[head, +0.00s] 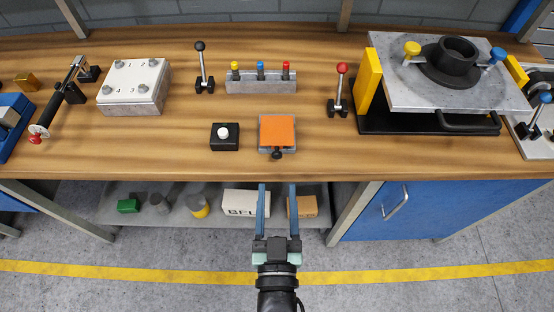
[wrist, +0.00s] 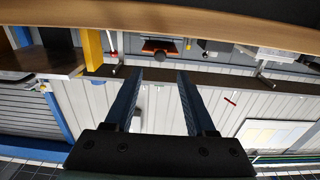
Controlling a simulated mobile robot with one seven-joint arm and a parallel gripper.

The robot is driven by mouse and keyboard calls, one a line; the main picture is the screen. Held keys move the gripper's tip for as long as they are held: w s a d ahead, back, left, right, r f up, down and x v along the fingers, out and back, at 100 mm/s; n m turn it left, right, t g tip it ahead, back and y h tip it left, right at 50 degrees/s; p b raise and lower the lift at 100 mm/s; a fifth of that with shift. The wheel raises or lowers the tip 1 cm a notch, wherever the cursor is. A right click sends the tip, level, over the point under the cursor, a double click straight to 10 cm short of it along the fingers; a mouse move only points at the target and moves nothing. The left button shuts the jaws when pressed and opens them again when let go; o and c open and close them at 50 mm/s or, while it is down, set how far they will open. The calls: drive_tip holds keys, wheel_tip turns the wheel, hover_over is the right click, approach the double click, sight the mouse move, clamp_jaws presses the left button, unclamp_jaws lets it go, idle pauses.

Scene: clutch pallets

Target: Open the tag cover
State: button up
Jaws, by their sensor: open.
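The tag cover (head: 277,131) is an orange square plate lying flat over a grey base on the bench, with a black knob (head: 277,154) at its front edge. It looks closed; what is under it is hidden. A small orange shape with a dark knob, likely this cover (wrist: 160,45), shows at the top middle of the wrist view. My gripper (head: 277,186) is open and empty, its two blue fingers apart, in front of the bench edge and roughly in line with the knob. The fingers (wrist: 158,75) also show in the wrist view, with nothing between them.
A black box with a white button (head: 224,136) stands just left of the cover. A block with coloured pegs (head: 261,80) is behind it. A red-knobbed lever (head: 340,88) and a large grey fixture plate (head: 400,90) stand to the right. The front bench strip is mostly clear.

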sight(277, 157)
drive_tip(key=w, duration=0.7)
drive_tip(key=shift+p, duration=0.3)
clamp_jaws()
idle(1.1)
